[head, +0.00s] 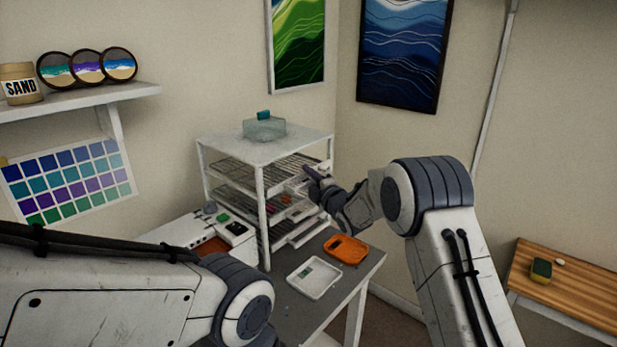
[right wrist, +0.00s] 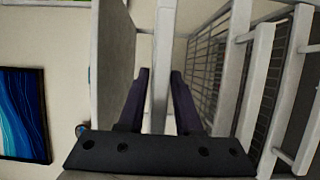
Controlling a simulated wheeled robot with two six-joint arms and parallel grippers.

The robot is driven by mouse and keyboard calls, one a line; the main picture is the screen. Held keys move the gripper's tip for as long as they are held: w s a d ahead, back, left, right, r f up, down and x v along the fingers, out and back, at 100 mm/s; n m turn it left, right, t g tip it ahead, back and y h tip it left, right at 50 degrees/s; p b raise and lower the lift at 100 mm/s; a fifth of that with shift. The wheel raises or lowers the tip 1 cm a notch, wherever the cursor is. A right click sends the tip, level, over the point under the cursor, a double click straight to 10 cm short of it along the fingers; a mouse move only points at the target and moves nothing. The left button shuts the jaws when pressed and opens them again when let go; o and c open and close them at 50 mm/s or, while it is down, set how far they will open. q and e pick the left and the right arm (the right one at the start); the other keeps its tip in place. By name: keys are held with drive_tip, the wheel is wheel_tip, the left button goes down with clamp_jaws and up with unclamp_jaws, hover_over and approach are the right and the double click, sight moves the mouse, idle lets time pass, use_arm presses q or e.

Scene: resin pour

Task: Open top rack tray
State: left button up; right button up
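The white rack (head: 263,215) stands on the grey table in the head view. Its top rack tray (head: 275,167), a wire mesh tray, sits just under the top board. My right gripper (head: 309,180) is at the front of the rack at about that height. In the right wrist view, my right gripper (right wrist: 160,85) has its dark fingers apart, one on each side of a white bar (right wrist: 162,40). I cannot tell whether they touch it. My left arm crosses the lower left of the head view; its gripper is out of frame.
A clear box (head: 264,129) stands on the rack top. A white tray (head: 313,289) and an orange tray (head: 359,256) lie on the table (head: 335,297) before the rack. Lower trays (head: 305,231) sit below. A wooden side table (head: 577,290) is at right.

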clamp_jaws()
drive_tip(key=shift+r, duration=0.1)
idle(1.1)
